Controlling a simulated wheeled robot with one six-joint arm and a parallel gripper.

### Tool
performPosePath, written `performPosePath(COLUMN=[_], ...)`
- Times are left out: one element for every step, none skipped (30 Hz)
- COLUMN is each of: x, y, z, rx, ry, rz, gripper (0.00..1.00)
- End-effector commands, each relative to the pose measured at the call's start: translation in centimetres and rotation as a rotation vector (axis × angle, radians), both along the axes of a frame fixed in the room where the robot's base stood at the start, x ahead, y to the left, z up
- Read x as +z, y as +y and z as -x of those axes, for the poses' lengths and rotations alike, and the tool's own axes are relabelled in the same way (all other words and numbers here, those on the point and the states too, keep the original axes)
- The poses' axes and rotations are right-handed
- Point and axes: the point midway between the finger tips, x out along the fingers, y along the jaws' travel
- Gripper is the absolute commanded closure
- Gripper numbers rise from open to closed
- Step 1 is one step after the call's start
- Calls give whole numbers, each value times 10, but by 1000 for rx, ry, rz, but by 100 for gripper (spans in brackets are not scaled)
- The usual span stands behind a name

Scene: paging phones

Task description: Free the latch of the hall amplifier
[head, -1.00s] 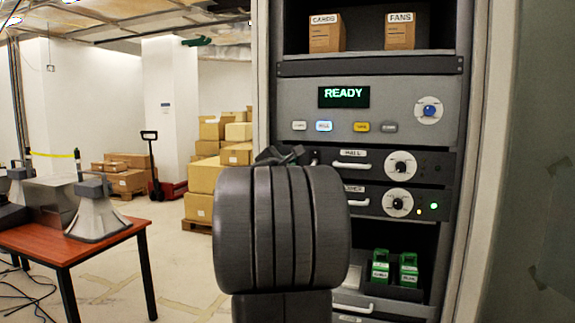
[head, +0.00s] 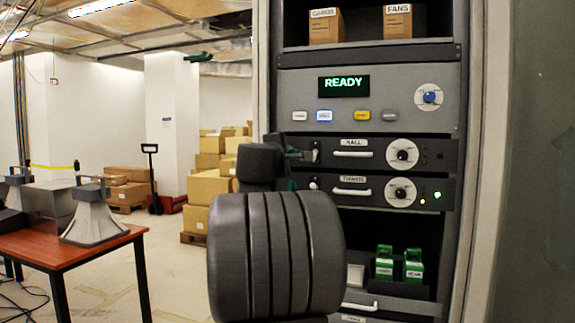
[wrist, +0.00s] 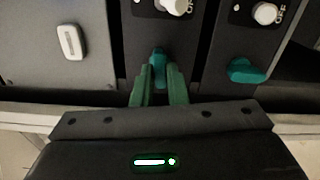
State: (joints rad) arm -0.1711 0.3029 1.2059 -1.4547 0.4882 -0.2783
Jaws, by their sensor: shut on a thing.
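The hall amplifier (head: 335,164) is a dark rack unit labelled HALL, with a white handle and a round dial; it also shows in the wrist view (wrist: 135,45). Its teal latch (wrist: 158,54) sticks out at the unit's edge. My gripper (wrist: 160,72) has its green fingers closed on this latch, one on each side. In the head view my gripper (head: 299,156) is at the left end of the hall unit, and the latch is hidden there. A white knob marked OFF (wrist: 174,6) sits on the unit beyond the latch.
The tower amplifier (head: 335,203) lies directly below, with lit lamps and its own teal latch (wrist: 246,71) close beside my fingers. A READY display (head: 343,86) is above. Green items (head: 384,262) stand on a lower shelf. A table (head: 75,243) with horn speakers stands left.

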Motion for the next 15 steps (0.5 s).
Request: performPosePath(x=[-4,-4,-4,-4,-3,-3,-3,-3,-3,-2,-2,-2,-2,-2,-1], y=[0,0,0,0,0,0,0,0,0,0,0,0,0,0,0], z=[0,0,0,0,0,-1,-1,0,-1,-1,-1,-1,0,-1,-1], rx=[0,1,0,0,0,0,0,-1,-1,-1,-1,-1,-1,-1,-2], ry=[-9,-12,-18,-23,-27,-31,-35,-37,-39,-41,-42,-44,-45,-46,-47], rz=[-27,-42,-60,-73,-86,-100,-110,-117,-127,-134,-139,-145,-147,-150,-153], gripper=[100,100,100,100,100,100,100,100,100,100,100,100,100,100,100])
